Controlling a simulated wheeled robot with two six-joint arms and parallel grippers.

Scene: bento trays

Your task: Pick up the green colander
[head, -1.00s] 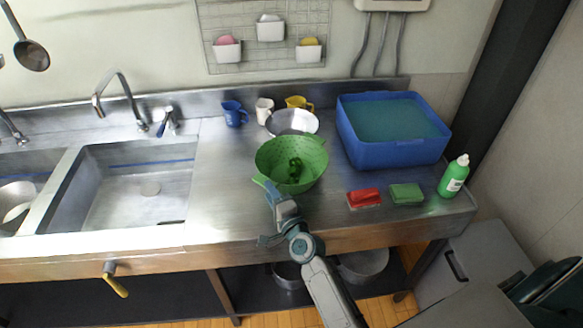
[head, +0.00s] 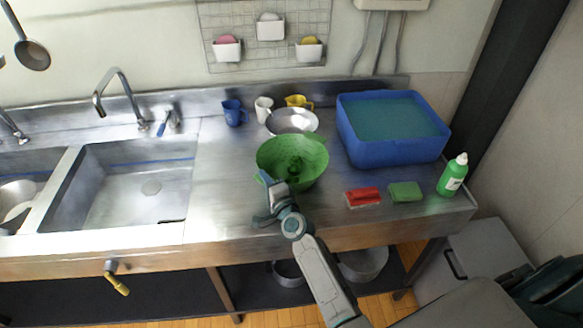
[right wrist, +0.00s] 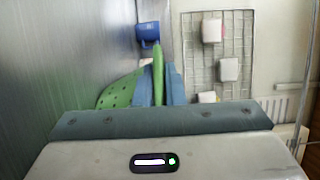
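The green colander (head: 306,174) is a perforated bowl near the middle of the steel counter, tilted a little. Its rim and green perforated wall also show in the right wrist view (right wrist: 122,90). My right gripper (head: 269,181) is at the colander's front-left rim. In the right wrist view its two blue fingers (right wrist: 158,88) stand on either side of a green strip of the colander's edge, closed on it. The colander's underside is hidden, so I cannot tell how far it is off the counter. My left gripper is not in view.
A metal bowl (head: 293,117) and blue (head: 233,113), white and yellow cups stand behind the colander. A blue tub (head: 392,154) of water, a red brush (head: 363,197), a green sponge (head: 405,192) and a green bottle (head: 453,175) are right. The sink (head: 75,195) is left; counter between is clear.

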